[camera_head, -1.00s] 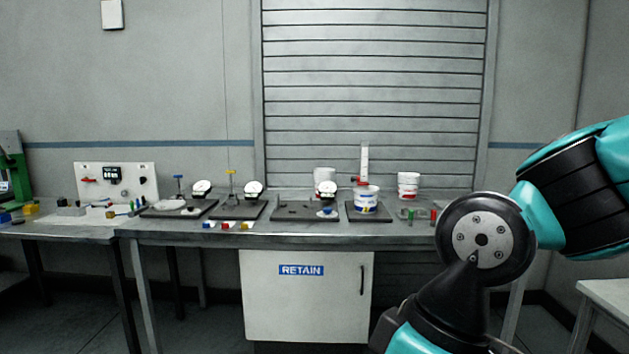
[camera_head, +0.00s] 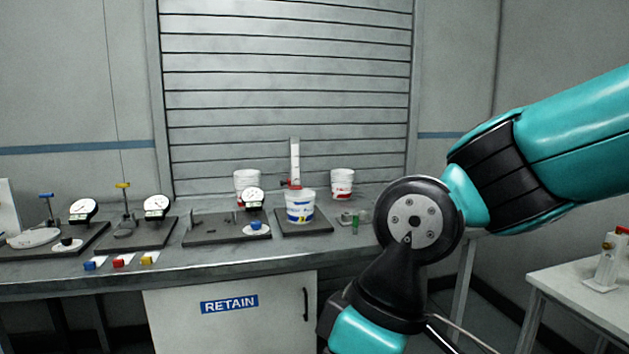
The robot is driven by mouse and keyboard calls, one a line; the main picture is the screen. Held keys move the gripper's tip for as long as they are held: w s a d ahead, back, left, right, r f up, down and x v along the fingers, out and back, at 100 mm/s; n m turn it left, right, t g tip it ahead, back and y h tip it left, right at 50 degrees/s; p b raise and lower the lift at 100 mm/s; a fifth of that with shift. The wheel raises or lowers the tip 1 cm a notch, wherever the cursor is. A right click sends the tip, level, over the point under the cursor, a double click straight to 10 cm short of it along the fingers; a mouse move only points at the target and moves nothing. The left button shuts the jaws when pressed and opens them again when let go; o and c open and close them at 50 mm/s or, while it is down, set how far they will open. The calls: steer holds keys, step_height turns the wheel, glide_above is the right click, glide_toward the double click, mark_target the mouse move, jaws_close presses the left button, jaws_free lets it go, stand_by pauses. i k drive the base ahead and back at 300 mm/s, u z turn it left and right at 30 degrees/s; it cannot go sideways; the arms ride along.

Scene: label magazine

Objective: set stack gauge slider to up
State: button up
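The stack gauge is a white upright scale (camera_head: 295,162) at the back of a dark base plate (camera_head: 304,222) on the bench. A small red slider (camera_head: 288,184) sits low on the scale, just above the rim of a white tub (camera_head: 300,205) with blue and yellow print. The tub stands in front of the scale and hides its lower part. My arm fills the right of the view, apart from the gauge. My gripper is out of view.
Dial gauges (camera_head: 156,206) on dark plates line the bench to the left. White tubs (camera_head: 342,183) stand either side of the gauge. Small colored blocks (camera_head: 118,261) lie near the front edge. A white side table (camera_head: 585,285) is at right. A RETAIN cabinet (camera_head: 230,304) is below.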

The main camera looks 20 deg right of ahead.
mark_target(288, 183)
steer(key=z, duration=0.45)
steer(key=i, duration=1.4)
steer(key=u, duration=0.45)
steer(key=i, duration=1.05)
steer(key=u, duration=0.5)
